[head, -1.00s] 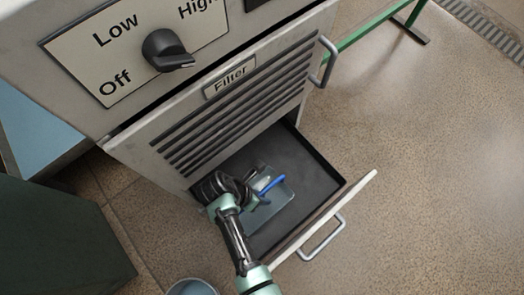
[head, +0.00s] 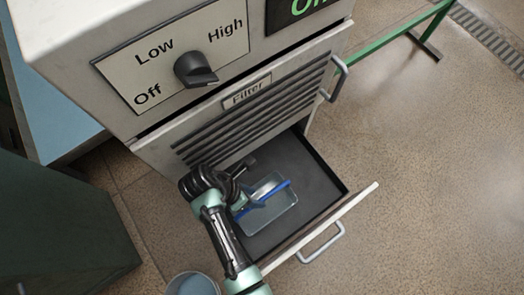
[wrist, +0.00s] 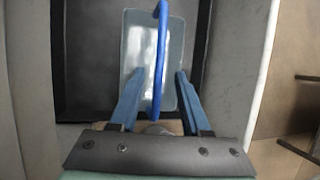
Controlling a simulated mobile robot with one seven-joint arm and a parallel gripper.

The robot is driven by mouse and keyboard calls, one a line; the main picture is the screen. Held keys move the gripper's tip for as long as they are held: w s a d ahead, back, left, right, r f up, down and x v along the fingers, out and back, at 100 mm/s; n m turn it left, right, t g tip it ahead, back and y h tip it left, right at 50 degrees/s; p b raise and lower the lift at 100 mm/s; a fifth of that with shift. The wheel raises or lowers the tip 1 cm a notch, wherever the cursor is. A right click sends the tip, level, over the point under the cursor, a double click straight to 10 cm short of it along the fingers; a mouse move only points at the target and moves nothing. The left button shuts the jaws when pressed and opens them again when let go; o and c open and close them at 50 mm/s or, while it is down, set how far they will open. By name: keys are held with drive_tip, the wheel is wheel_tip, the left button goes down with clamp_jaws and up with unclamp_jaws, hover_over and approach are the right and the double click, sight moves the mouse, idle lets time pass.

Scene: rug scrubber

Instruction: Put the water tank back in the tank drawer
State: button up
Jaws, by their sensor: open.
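The water tank (head: 280,207) is a clear, pale blue box with a blue handle (head: 274,191). It sits inside the open tank drawer (head: 318,182), a dark-lined tray at the bottom of the machine. In the wrist view the tank (wrist: 176,48) lies ahead of my gripper (wrist: 154,80), with the handle (wrist: 161,50) running lengthwise between the fingers. The blue fingers are spread apart on both sides of the handle, and neither appears to touch it. My arm hides the tank's left end in the head view.
The machine's Filter panel (head: 247,92) and control knob (head: 195,69) are above the drawer. The drawer front has a metal handle (head: 321,243). A grey bucket (head: 192,285) stands on the floor near my arm. Floor to the right is open, with a green frame (head: 392,36) behind.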

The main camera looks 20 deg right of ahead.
drive_tip(key=shift+p+v, duration=0.3)
drive_tip(key=shift+v, duration=1.25)
